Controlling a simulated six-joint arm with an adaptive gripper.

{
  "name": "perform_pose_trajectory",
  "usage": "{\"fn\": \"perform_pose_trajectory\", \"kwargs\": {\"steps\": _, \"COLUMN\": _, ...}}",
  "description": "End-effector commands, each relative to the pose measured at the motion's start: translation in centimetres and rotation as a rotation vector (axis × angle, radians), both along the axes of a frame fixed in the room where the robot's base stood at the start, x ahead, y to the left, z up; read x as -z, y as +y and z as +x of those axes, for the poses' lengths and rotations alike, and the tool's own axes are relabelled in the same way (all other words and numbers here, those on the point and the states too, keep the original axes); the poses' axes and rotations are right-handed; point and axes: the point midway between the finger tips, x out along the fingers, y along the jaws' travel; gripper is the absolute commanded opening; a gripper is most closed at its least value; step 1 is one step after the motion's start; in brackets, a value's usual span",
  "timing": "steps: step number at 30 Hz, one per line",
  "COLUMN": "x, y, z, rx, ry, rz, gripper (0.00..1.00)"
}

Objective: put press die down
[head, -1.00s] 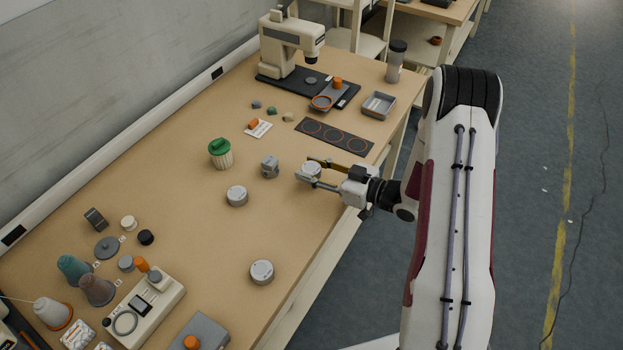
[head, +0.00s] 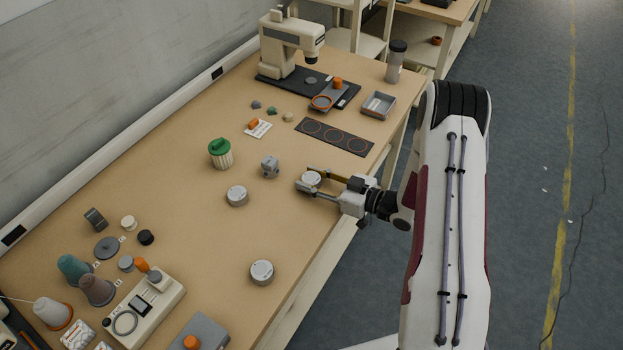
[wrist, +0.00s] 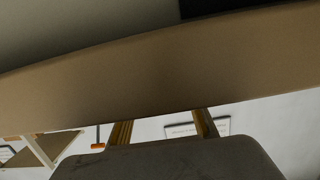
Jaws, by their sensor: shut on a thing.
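The press die, as I take it, is a round pale-grey metal piece (head: 311,178) between the fingers of my gripper (head: 311,180) in the head view, near the table's right edge. My gripper is shut on it, one finger on either side, reaching in from the right. I cannot tell whether the die touches the tabletop. In the wrist view the two yellowish fingers of my gripper (wrist: 163,128) show only in part, and the die cannot be made out there.
Two similar round pieces stand on the table (head: 190,255), one to the left (head: 237,196) and one nearer the front (head: 262,272). A small grey block (head: 270,166) is left of my gripper. A dark strip with ring marks (head: 334,136) lies behind. Bare tabletop surrounds the die.

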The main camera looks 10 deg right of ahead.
Motion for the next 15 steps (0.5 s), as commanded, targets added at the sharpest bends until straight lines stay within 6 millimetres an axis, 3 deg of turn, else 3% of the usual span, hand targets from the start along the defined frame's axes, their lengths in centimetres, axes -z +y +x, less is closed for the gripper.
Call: {"fn": "perform_pose_trajectory", "kwargs": {"steps": 15, "x": 0.34, "y": -0.03, "z": 0.07, "rx": 0.001, "ry": -0.003, "rz": 0.0, "gripper": 0.03}}
